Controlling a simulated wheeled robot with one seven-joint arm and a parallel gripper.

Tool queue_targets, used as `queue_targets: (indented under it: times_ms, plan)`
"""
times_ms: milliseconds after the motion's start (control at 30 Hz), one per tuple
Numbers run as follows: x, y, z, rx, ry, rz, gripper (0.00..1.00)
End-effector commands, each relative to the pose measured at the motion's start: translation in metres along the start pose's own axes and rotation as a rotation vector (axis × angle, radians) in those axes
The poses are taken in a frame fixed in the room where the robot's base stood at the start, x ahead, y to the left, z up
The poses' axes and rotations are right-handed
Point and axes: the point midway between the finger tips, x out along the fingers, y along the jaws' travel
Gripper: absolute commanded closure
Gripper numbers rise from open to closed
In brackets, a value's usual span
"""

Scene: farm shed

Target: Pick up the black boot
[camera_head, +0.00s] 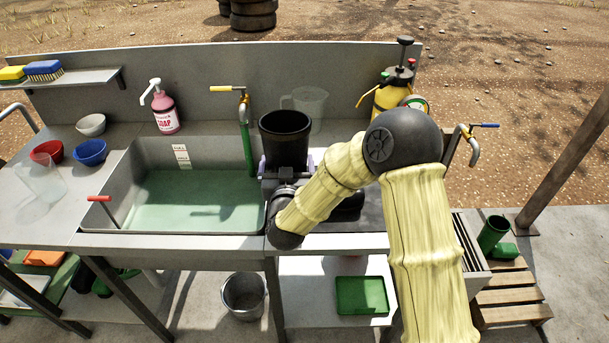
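The black boot (285,138) shows as an upright dark shaft with its round opening facing up, at the right end of the sink. My gripper (286,167) is in front of its lower part, with one pale finger close on each side of the shaft. The frame does not show whether the fingers press on it. The boot's lower end is hidden behind my gripper and arm, so I cannot tell whether it rests on anything.
The sink basin (112,184) with greenish water lies left of my gripper. A green tap (245,125) stands close to the boot's left. A clear jug (309,103) is behind it, and a yellow sprayer (391,96) stands behind my arm. Soap (164,110) and bowls are farther left.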

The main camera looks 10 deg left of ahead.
Motion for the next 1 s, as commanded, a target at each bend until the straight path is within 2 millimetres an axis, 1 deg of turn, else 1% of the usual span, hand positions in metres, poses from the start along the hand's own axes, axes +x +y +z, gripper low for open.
queue_targets:
  times_ms: [33, 167, 200, 433, 567, 733, 1000]
  plan:
    - [0.0, 0.0, 0.0, 0.0, 0.0, 0.0, 0.26]
    - [0.0, 0.0, 0.0, -0.001, 0.0, 0.0, 0.51]
    - [0.0, 0.0, -0.002, -0.001, 0.005, 0.0, 0.54]
    - [0.0, 0.0, -0.003, 0.0, 0.005, 0.0, 0.54]
    - [0.0, 0.0, -0.01, 0.0, 0.008, 0.0, 0.54]
    - [0.0, 0.0, -0.03, 0.0, 0.01, 0.0, 0.54]
    - [0.0, 0.0, -0.076, 0.0, 0.01, 0.0, 0.54]
